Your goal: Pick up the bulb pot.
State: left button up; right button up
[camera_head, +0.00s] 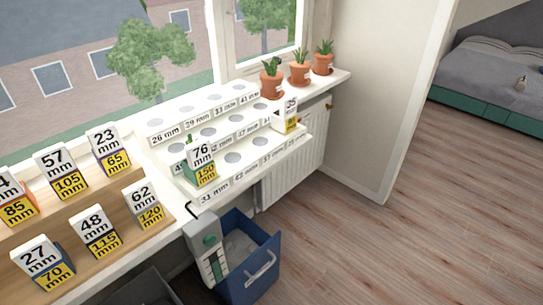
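Three terracotta pots with green plants stand in a row on the sill under the window in the head view: a left pot (271,85), a middle pot (299,76) and a right pot (322,66). The left plant is darker and rounder; the other two have upright spiky leaves. I cannot tell which of these, if any, is the bulb pot. Something green shows behind the card reading 76 mm and 150 (202,163); its lower part is hidden. Neither of my grippers shows in this view.
A white stepped rack (253,145) with round holes and millimetre labels stands on the sill. A wooden stepped stand (75,215) with several number cards is at left. Below are a blue bin (265,275) and a radiator (290,165). Wooden floor (430,235) is clear at right.

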aim_at(95, 229)
jog(key=u, duration=1.25)
